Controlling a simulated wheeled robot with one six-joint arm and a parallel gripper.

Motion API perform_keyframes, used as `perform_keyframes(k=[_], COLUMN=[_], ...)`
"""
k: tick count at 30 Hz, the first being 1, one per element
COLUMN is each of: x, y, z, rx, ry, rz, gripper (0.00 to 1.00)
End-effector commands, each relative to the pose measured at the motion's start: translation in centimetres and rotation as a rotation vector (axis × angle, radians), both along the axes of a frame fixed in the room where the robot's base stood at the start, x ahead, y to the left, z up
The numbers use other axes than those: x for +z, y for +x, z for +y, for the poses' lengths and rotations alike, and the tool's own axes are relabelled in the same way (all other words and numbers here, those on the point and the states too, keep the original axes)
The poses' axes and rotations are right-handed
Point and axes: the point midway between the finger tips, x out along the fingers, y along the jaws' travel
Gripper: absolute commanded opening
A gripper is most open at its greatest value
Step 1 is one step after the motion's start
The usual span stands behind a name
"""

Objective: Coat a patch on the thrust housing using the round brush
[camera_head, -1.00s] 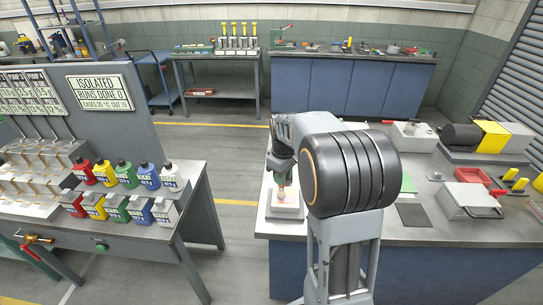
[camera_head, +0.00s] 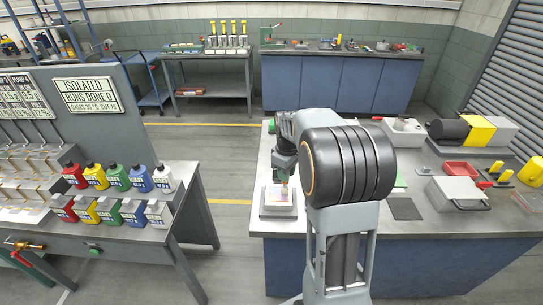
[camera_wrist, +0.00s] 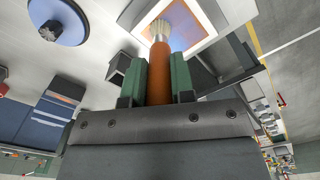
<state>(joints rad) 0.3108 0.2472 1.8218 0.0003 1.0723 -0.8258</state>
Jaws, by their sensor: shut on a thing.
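My gripper (camera_wrist: 157,82) shows green fingers shut on the orange handle of the round brush (camera_wrist: 160,65), in the wrist view. Its pale bristle tip (camera_wrist: 158,30) points at a white, square-framed block with an orange and blue-violet face (camera_wrist: 185,20), which I take for the thrust housing. In the head view this block (camera_head: 279,210) sits at the bench's left end, with a pinkish-violet patch on top. My gripper (camera_head: 284,175) is over it there, partly hidden by my arm. I cannot tell whether the bristles touch the face.
The bench (camera_head: 420,228) also holds a grey lidded case (camera_head: 457,193), a red tray (camera_head: 460,168), a dark mat (camera_head: 405,209) and a black cylinder unit (camera_head: 455,131). Several coloured bottles (camera_head: 118,177) stand on the left table. An aisle separates the tables.

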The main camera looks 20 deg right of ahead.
Motion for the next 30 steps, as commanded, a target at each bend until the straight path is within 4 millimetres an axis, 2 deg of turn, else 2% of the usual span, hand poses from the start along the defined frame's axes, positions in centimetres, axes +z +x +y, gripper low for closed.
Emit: perform_keyframes(k=[5,9,24,30], x=[0.3,3.0,7.2,8.2], y=[-0.1,0.0,0.0,0.0], z=[-1.0,-0.8,-0.5,-0.4], rx=[0.007,0.010,0.016,0.017], ry=[0.000,-0.001,-0.001,0.000], rz=[0.001,-0.002,0.000,0.000], gripper=[0.00,0.00,0.00,0.00])
